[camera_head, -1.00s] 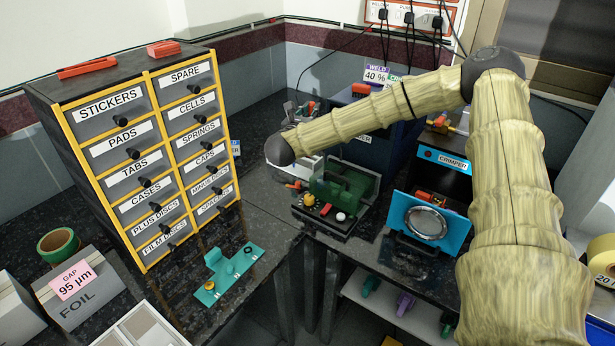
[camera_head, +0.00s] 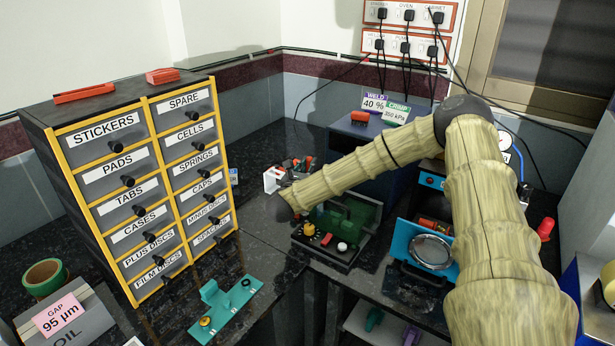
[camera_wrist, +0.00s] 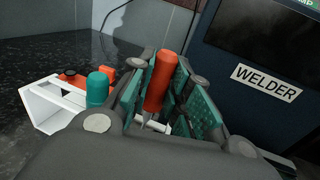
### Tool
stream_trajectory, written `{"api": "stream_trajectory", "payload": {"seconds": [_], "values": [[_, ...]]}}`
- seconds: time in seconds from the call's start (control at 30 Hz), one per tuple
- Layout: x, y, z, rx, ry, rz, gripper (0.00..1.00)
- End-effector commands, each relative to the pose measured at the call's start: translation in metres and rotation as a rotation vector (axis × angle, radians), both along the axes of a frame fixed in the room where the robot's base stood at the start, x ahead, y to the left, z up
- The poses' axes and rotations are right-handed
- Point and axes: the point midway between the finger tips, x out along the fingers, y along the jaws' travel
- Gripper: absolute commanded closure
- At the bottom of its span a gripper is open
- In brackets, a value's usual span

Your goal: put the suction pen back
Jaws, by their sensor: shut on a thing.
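The suction pen (camera_wrist: 160,80), with an orange-red body and a thin metal tip, is between the teal pads of my gripper (camera_wrist: 165,97) in the wrist view. My gripper is shut on it; the pen leans slightly. A white rack (camera_wrist: 42,108) stands left of the gripper, holding a teal-capped piece (camera_wrist: 97,88) and orange-red pieces. In the head view the white rack (camera_head: 271,179) is on the bench behind the end of my arm, which partly hides the gripper and pen. I cannot tell whether the pen touches the rack.
The dark blue welder (camera_wrist: 250,60) stands close on the right in the wrist view. A green device (camera_head: 345,215) and the crimper's blue-framed part (camera_head: 428,248) lie nearer in the head view. The labelled drawer cabinet (camera_head: 130,190) stands left. Dark bench is clear behind the rack.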

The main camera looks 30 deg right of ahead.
Motion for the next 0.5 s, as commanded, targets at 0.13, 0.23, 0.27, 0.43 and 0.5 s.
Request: {"api": "stream_trajectory", "payload": {"seconds": [0.13, 0.23, 0.27, 0.43, 0.5], "values": [[0.001, 0.001, -0.015, -0.002, 0.002, 0.001, 0.99], [0.001, 0.002, -0.027, -0.002, 0.003, 0.002, 0.99], [0.001, 0.002, -0.030, -0.002, 0.002, 0.002, 0.99], [0.001, 0.002, -0.035, -0.001, -0.001, 0.002, 0.99], [0.001, 0.002, -0.035, -0.001, -0.001, 0.002, 0.99]]}}
